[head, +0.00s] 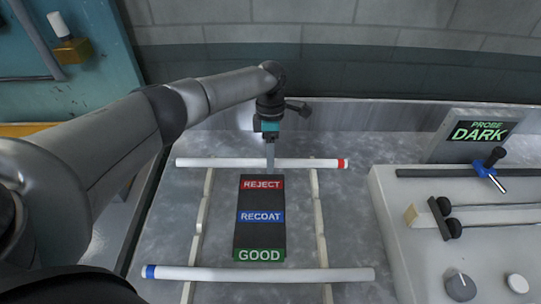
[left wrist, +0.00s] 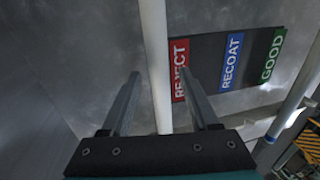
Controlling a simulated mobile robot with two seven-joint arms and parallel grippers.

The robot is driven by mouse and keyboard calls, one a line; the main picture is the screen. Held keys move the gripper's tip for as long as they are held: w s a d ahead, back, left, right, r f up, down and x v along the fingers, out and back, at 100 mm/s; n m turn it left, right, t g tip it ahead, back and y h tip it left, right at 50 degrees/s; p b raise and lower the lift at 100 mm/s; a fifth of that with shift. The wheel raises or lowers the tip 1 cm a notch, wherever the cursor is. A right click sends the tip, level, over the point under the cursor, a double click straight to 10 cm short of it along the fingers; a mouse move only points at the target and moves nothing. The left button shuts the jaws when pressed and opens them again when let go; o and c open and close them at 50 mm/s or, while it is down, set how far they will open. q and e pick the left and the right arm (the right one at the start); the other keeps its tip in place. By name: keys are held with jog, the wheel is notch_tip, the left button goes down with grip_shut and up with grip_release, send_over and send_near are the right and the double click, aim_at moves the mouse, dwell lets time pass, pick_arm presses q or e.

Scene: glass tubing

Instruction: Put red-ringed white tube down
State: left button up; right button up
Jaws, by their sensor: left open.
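The white tube with a red ring (head: 315,163) at its right end lies across the far ends of two pale notched rails, level with the REJECT label (head: 262,184). My left gripper (head: 270,164) comes down over the tube's middle. In the left wrist view the white tube (left wrist: 154,45) runs between the two fingers of the open left gripper (left wrist: 160,75), with a gap on each side. The red ring is outside the left wrist view. My right gripper is not in view.
A blue-ringed white tube (head: 260,274) lies across the near ends of the rails, by the GOOD label (head: 260,255). The RECOAT row (head: 261,216) between holds no tube. A console with a DARK display (head: 478,132), knobs and rods stands at right.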

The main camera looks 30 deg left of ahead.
pick_arm(q)
jog(key=shift+r, duration=0.15)
jog(key=shift+r, duration=0.3)
notch_tip(320, 180, up, 12)
jog(key=w+a+p, duration=0.1)
jog(key=w, duration=0.1)
dwell(0.5)
